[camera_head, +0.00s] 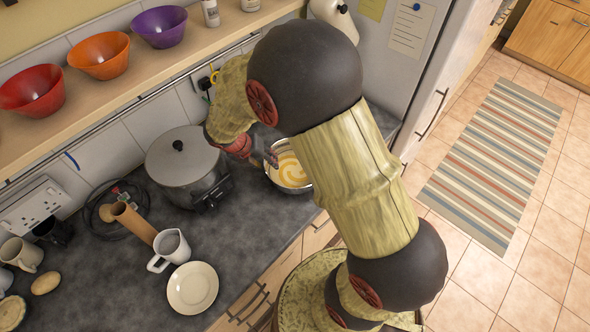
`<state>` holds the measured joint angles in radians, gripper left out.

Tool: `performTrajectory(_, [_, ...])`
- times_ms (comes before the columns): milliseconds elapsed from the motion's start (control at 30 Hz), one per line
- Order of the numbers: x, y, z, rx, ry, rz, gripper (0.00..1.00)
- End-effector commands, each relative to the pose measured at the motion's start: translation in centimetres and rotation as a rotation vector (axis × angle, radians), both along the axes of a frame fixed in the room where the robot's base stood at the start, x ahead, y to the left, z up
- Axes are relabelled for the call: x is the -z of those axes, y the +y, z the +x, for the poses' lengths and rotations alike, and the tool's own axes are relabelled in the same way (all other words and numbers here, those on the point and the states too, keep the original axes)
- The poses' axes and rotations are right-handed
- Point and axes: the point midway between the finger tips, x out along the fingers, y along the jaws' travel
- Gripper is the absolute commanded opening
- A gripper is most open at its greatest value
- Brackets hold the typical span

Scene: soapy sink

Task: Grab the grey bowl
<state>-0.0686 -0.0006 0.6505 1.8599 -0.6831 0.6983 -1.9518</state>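A grey metal bowl (284,187) stands on the dark counter, right of the slow cooker. It holds a creamy yellow mixture with a swirl on top. My arm covers its right side. My gripper (268,159) points down at the bowl's upper left rim, with its tip at or just above the rim. I cannot tell whether it touches the bowl, and the finger gap is too small to make out.
A slow cooker (183,170) with a lid stands left of the bowl. A grey-white mug (172,246) and a cream plate (192,288) are nearer the counter's front edge. A shelf above holds red (32,91), orange (100,55) and purple (160,26) bowls.

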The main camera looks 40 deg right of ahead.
Motion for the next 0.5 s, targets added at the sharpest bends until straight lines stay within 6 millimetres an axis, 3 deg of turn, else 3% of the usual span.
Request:
performTrajectory(300, [4.1, -1.3, 0.4, 0.002, 0.0, 0.001, 0.37])
performTrajectory(500, [4.5, -1.5, 0.5, 0.002, -0.002, 0.001, 0.37])
